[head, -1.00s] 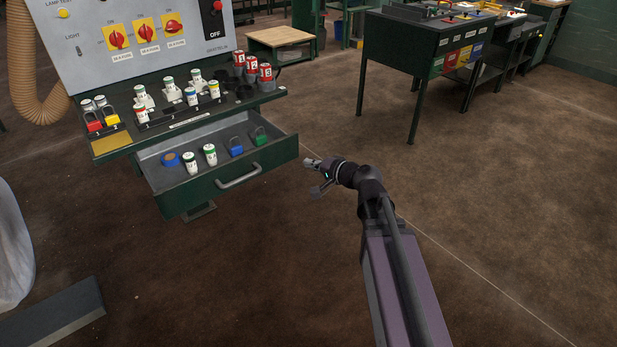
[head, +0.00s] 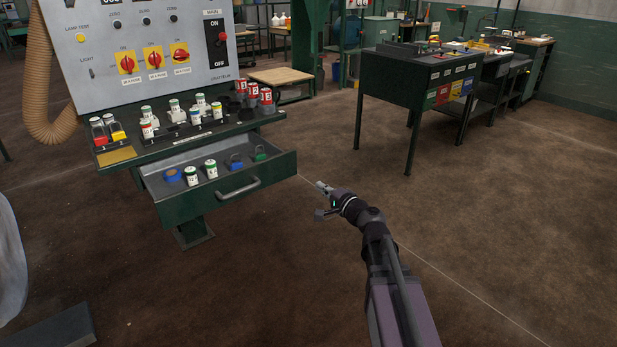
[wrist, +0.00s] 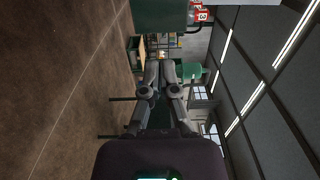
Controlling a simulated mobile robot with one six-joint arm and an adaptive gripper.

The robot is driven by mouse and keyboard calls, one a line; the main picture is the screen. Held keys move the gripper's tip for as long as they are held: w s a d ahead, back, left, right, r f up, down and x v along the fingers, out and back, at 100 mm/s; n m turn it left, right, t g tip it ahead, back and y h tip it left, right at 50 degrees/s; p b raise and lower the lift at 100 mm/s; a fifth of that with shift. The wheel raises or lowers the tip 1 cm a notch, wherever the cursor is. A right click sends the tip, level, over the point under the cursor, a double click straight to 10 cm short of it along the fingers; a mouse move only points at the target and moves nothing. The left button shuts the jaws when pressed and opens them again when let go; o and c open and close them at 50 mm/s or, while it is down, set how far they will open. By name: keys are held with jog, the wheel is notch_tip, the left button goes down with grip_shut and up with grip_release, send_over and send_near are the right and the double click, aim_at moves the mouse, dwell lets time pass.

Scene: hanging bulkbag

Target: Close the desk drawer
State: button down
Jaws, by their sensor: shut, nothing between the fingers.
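The green desk drawer (head: 180,206) is pulled out below the desk top, at the left of the head view. Its grey bar handle (head: 239,189) is on the front panel. Inside lie a blue roll (head: 172,175), two white bottles with green caps (head: 211,169), a blue padlock (head: 236,162) and a green padlock (head: 260,153). My gripper (head: 321,187) is to the right of the drawer, apart from it and touching nothing. Its fingers are together and empty, also in the wrist view (wrist: 160,68). The drawer handle does not show in the wrist view.
The desk's control panel (head: 200,50) stands above a ledge with bottles, padlocks and red numbered cans (head: 252,92). A green workbench (head: 400,85) stands at the back right. A pale bulky shape (head: 10,260) is at the left edge. The floor around my arm is clear.

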aim_at(289, 165)
jog(key=x, duration=1.3)
jog(key=shift+w+f, duration=0.1)
jog(key=shift+w, duration=0.35)
